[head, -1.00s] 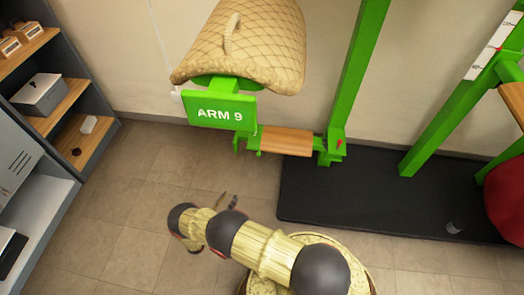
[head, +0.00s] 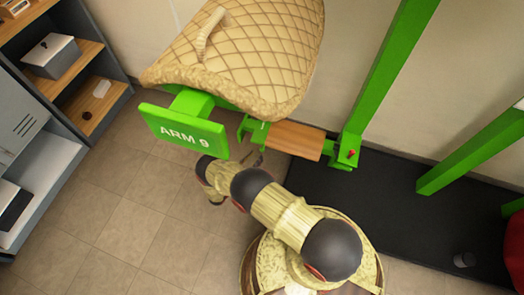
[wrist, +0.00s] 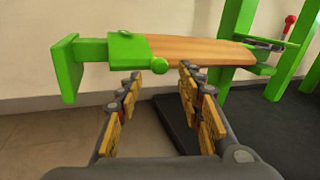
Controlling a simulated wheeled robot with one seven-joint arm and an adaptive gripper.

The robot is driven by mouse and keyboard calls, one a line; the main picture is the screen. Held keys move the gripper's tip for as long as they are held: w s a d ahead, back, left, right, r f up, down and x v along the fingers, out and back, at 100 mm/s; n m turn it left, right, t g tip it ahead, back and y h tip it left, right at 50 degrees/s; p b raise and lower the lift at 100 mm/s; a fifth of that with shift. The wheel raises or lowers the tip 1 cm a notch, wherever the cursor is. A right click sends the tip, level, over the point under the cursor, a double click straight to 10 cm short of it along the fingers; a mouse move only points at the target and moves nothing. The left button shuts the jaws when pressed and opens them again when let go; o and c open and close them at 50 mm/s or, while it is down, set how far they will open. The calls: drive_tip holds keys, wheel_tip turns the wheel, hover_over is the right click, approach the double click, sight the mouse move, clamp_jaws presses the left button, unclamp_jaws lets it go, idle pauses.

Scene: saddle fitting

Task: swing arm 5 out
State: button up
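A swing arm with a wooden top (head: 296,139) sticks out from a green post, below the arm marked ARM 9 (head: 185,132). I cannot read a number 5 on any arm. In the wrist view its wooden top (wrist: 195,50) runs across the upper picture, with a green end plate (wrist: 68,70) at left and a small round green knob (wrist: 160,66) underneath. My gripper (wrist: 160,76) is open and empty, its fingertips just below the knob in the picture. Whether they touch the arm I cannot tell.
A quilted tan saddle (head: 240,50) sits on ARM 9, above my arm. A red-tipped lever (wrist: 289,25) stands at the post. Shelves (head: 75,80) stand at left. A black mat (head: 400,215) lies at right. The tiled floor at lower left is clear.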

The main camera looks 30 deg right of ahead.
drive_tip(key=shift+b+x, duration=0.45)
drive_tip(key=shift+x, duration=2)
drive_tip(key=c, duration=0.3)
clamp_jaws()
